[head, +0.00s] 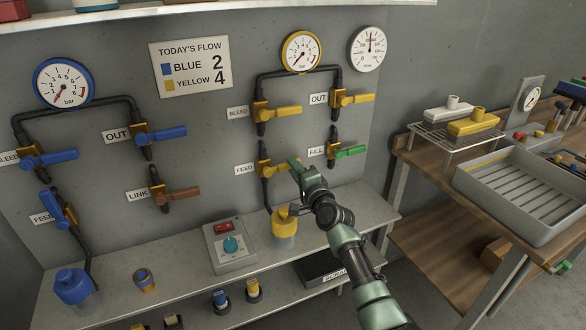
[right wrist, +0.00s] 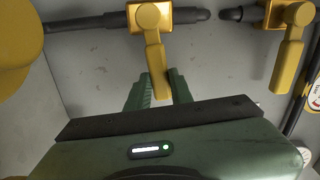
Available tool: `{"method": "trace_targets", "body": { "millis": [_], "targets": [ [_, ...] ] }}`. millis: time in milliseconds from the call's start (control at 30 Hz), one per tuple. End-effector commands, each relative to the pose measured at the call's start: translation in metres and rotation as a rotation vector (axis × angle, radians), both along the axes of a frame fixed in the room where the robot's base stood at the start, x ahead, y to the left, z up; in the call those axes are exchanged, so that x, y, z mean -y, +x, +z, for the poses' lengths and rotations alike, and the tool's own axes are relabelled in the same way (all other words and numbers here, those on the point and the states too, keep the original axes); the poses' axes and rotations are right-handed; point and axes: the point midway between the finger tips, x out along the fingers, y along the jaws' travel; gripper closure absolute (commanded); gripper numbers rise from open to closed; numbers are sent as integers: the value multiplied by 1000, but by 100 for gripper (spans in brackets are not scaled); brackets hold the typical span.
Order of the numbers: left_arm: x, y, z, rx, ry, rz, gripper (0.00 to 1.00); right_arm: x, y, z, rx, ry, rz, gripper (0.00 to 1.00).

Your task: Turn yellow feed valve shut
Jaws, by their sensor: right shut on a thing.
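The yellow feed valve (head: 264,161) is on the wall panel beside the FEED label (head: 245,170). Its yellow handle (head: 279,168) points right, across the upright pipe. My right gripper (head: 295,164) is at the free end of this handle and partly covers it. In the right wrist view the yellow handle (right wrist: 154,70) runs from the brass valve body (right wrist: 150,17) down between the green fingers of my right gripper (right wrist: 157,90), which is shut on it. The handle lies roughly square to the dark pipe there. My left gripper is out of view.
The yellow bleed valve (head: 262,112) is above, and the green fill valve (head: 333,150) is close on the right. A yellow-topped bottle (head: 285,222) stands on the shelf below, beside a grey switch box (head: 229,246). A wooden bench (head: 424,160) with a tray (head: 474,192) is at right.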

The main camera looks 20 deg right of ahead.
Motion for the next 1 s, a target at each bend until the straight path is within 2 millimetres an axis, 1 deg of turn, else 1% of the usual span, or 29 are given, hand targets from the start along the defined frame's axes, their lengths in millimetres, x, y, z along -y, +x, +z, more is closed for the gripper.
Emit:
{"method": "trace_targets", "body": {
  "millis": [33,300,833,867,900,933,1000],
  "targets": [
    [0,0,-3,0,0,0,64,0,0,-6,-5,26,1,100],
    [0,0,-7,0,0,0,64,1,0,-11,-8,110,0,100],
    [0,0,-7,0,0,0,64,0,-1,-13,-10,131,1,100],
    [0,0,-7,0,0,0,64,0,-1,-13,-10,131,1,70],
    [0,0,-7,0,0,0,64,0,-1,-13,-10,131,1,59],
    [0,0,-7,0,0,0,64,0,-1,-12,-10,131,1,56],
    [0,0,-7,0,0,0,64,0,0,-12,-9,130,1,56]
  ]
}}
